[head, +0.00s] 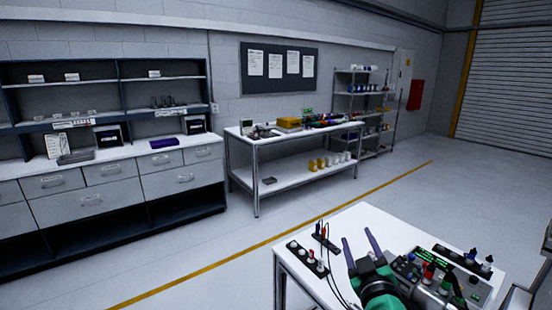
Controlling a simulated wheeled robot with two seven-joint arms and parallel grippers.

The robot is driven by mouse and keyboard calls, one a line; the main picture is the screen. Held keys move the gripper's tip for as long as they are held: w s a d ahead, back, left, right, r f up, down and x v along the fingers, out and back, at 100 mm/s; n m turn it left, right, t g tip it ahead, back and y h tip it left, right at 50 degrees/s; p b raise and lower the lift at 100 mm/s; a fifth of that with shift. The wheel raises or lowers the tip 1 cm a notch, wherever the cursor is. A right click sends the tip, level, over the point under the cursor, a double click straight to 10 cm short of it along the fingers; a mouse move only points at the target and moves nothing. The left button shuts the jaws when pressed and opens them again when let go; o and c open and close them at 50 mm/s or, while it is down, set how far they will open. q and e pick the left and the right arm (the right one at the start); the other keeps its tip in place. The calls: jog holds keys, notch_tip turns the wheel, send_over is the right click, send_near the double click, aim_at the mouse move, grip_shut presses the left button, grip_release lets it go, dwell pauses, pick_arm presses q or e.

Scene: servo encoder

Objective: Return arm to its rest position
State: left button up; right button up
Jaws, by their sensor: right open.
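My right gripper (357,236) is over the white table (352,222) at the lower right. Its two purple fingers are spread apart, with nothing between them. The green and grey wrist of my right arm (380,290) is behind the fingers and hides part of the tabletop. My left gripper is not in view.
A dark holder with probes (326,238) and a strip with knobs (307,259) lie left of the gripper. A green-lit device (430,262) and a dark strip (462,259) lie to its right. A workbench (290,137) and drawer cabinets (100,185) stand along the wall. The floor between is clear.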

jog(key=s+d+f+m+g+h, duration=0.1)
jog(key=s+d+f+m+g, duration=0.15)
jog(key=s+f+g, duration=0.4)
jog(key=s+d+f+m+g, duration=0.1)
jog(key=s+d+f+g, duration=0.2)
jog(key=f, duration=0.7)
jog(key=s+a+f+g+y, duration=0.1)
jog(key=s+f+g, duration=0.25)
jog(key=s, duration=0.45)
jog(key=s+a+f+g+y, duration=0.15)
jog(key=s+f, duration=0.25)
jog(key=s, duration=0.4)
jog(key=s+f+g+b, duration=0.25)
jog(key=f+b, duration=0.35)
jog(key=f, duration=2.5)
jog(key=s+d+f+b, duration=0.1)
jog(key=s+f+b, duration=0.1)
jog(key=s+f, duration=0.6)
jog(key=s+d+f+b, duration=0.2)
jog(key=s+f, duration=0.6)
jog(key=shift+s+d+f, duration=0.25)
jog(key=shift+d+f, duration=0.05)
jog(key=shift+f, duration=0.05)
jog(key=shift+h, duration=0.25)
